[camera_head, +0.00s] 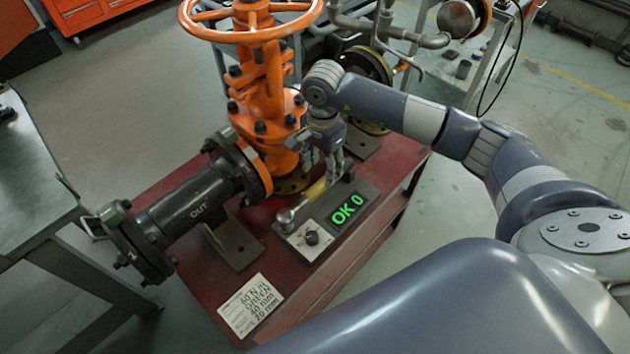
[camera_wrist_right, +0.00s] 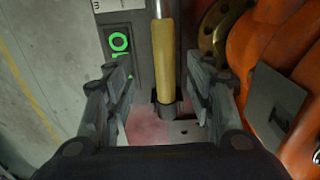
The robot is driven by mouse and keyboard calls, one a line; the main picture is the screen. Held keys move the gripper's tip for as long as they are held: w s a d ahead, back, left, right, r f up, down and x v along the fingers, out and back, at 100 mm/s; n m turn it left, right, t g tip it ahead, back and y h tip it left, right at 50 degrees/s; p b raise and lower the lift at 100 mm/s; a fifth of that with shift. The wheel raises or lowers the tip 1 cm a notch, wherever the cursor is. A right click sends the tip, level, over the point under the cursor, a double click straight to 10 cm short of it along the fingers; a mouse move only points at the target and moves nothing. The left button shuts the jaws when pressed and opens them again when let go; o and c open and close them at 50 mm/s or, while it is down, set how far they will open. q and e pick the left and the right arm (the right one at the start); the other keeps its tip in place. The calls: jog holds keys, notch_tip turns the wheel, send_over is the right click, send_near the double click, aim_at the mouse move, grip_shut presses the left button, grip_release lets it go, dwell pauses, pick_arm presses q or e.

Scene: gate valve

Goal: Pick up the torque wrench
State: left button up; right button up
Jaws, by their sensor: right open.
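The torque wrench has a yellow handle (camera_head: 316,190) and a rounded silver head (camera_head: 285,217). It lies along a grey tester block (camera_head: 352,190) on the red table. My right gripper (camera_head: 325,170) points down over the handle's far end, with its fingers apart. In the right wrist view the yellow handle (camera_wrist_right: 164,62) runs between the two open fingers, with a gap on each side. The handle's dark end sits by a small dark bracket (camera_wrist_right: 166,106). The gripper partly hides the handle in the head view. My left gripper is out of view.
The orange gate valve (camera_head: 262,95) with its handwheel stands close beside the right gripper. A printed card (camera_head: 250,305) lies on the red table (camera_head: 195,280).

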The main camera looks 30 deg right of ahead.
aim_at(319, 184)
jog(key=f+b, duration=0.1)
jog(key=f, duration=0.1)
jog(key=f+b, duration=0.1)
jog(key=f, duration=0.1)
jog(key=shift+s+a+f, duration=0.1)
jog(key=shift+s+f, duration=0.1)
jog(key=shift+f, duration=0.05)
jog(key=shift+w+f, duration=0.1)
jog(key=shift+f, duration=0.15)
jog(key=f+b, duration=0.3)
jog(key=f, duration=0.1)
jog(key=shift+w+a+f, duration=0.1)
jog(key=shift+w, duration=0.2)
jog(key=shift+w+f, duration=0.1)
jog(key=shift+f, duration=0.25)
jog(key=shift+r, duration=0.1)
jog(key=shift+c, duration=0.8)
jog(key=c, duration=0.4)
grip_shut()
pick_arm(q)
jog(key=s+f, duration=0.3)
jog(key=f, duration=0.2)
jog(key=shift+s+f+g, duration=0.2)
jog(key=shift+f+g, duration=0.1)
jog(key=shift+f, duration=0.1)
